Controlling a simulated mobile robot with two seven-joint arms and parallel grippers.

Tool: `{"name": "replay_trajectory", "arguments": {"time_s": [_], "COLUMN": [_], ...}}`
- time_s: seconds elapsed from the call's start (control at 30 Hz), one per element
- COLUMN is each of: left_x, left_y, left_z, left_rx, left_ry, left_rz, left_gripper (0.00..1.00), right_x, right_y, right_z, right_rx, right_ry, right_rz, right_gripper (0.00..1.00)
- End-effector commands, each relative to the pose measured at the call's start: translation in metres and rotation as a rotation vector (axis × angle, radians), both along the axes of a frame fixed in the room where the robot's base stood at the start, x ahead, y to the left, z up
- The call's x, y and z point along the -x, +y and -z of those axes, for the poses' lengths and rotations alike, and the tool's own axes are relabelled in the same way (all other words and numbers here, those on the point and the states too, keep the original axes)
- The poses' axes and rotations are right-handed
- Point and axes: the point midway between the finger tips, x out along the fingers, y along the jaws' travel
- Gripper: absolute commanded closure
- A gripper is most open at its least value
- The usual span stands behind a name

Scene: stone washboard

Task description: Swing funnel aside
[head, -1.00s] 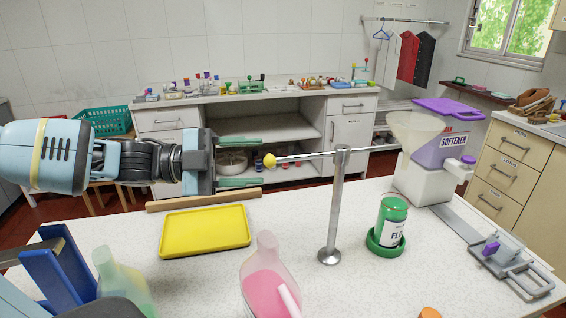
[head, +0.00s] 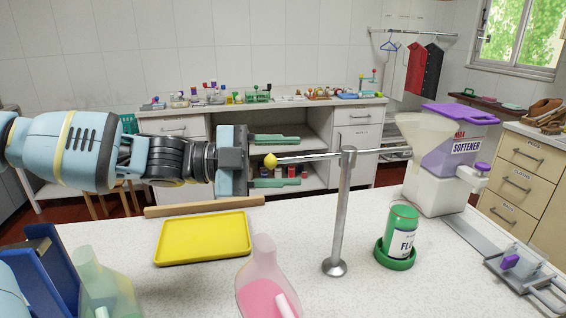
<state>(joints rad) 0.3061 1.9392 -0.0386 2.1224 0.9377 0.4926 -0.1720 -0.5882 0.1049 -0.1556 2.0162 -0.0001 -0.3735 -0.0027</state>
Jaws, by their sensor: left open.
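The translucent funnel (head: 422,130) is at the right, in front of the purple softener container (head: 462,145). A thin metal rod (head: 318,155) runs from the funnel's side through the top of an upright post (head: 343,215) to a yellow knob (head: 270,161) at its left end. My left gripper (head: 299,160) is open, pointing right. Its green fingers are above and below the knob and the rod's left end, with visible gaps. My right gripper is not in view.
A green bottle (head: 402,228) stands in a green holder right of the post. A yellow tray (head: 203,239) lies below my left gripper. A pink bottle (head: 262,280) and a pale green bottle (head: 105,285) are at the front. A grey metal fixture (head: 522,270) is at the right.

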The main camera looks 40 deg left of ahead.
Motion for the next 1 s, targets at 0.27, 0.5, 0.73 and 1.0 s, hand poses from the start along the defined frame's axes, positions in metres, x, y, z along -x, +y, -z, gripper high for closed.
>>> {"name": "replay_trajectory", "arguments": {"time_s": [0.27, 0.5, 0.73, 1.0], "left_x": [0.0001, 0.0001, 0.0007, 0.0039], "left_y": [0.0002, 0.0003, -0.0004, -0.0048], "left_z": [-0.0001, -0.0002, -0.0003, -0.0004], "left_rx": [0.000, 0.000, 0.001, 0.000], "left_ry": [0.000, 0.000, -0.001, -0.001], "left_rz": [0.000, 0.000, 0.000, 0.003], "left_gripper": [0.71, 1.00, 1.00, 1.00], "right_x": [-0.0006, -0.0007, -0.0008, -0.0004], "right_y": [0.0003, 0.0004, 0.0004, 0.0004], "right_z": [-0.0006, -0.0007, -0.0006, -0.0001], "right_rx": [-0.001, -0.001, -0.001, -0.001], "right_ry": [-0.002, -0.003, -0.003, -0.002], "right_rz": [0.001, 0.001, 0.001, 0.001], "right_gripper": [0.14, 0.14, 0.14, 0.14]}}
